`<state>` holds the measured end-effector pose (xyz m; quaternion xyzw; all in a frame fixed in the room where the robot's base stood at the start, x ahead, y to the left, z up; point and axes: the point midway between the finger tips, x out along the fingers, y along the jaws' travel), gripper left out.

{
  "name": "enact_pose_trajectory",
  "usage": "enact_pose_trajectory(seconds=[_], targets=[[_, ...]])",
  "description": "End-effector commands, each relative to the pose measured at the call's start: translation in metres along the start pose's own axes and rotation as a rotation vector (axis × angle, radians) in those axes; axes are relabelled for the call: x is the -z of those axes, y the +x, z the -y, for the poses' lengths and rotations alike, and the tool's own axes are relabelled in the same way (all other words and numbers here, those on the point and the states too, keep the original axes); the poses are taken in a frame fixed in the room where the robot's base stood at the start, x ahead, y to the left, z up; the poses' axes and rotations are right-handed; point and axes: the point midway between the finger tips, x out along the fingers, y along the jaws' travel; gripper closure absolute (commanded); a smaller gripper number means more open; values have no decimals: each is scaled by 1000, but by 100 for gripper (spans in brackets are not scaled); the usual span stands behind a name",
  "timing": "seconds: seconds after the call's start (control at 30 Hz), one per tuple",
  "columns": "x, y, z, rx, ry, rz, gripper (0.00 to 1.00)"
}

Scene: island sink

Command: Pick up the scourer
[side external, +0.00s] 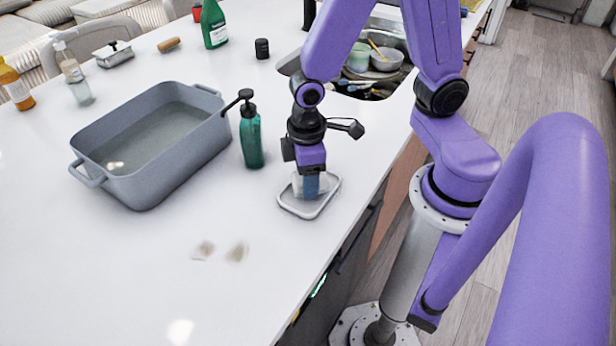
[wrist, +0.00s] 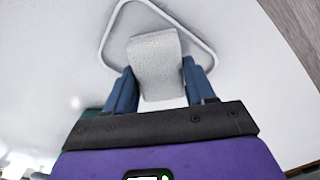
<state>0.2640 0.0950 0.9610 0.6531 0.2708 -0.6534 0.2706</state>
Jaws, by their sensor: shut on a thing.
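The scourer (wrist: 156,55) is a pale grey, rough-textured block in the wrist view, between the two blue fingers. My gripper (wrist: 160,88) is shut on it, one finger at each side. In the side view my gripper (side external: 309,188) points straight down over a shallow white-rimmed tray (side external: 306,214). There the scourer (side external: 297,185) shows only as a pale edge beside the fingers; the rest is hidden. The tray's rim (wrist: 107,30) also shows around the scourer in the wrist view. I cannot tell whether the scourer touches the tray.
A green pump bottle (side external: 251,140) stands close left of my gripper. A grey basin of water (side external: 140,185) lies beyond it. The sink (side external: 372,88) with dishes is behind. Brownish smudges (side external: 236,252) mark the white counter (side external: 110,280); its front area is otherwise clear.

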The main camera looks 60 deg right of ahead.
Motion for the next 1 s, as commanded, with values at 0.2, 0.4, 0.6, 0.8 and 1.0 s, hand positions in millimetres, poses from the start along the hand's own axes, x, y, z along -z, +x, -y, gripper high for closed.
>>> enact_pose_trajectory(seconds=[0.2,0.4,0.6,0.8,1.0], targets=[[1,-11,0,0,0,-3,78],[-3,-36,2,0,-2,-6,78],[-23,-63,12,1,-3,-8,78],[-44,-90,21,1,-3,-8,78],[-74,-105,36,2,-9,-7,78]])
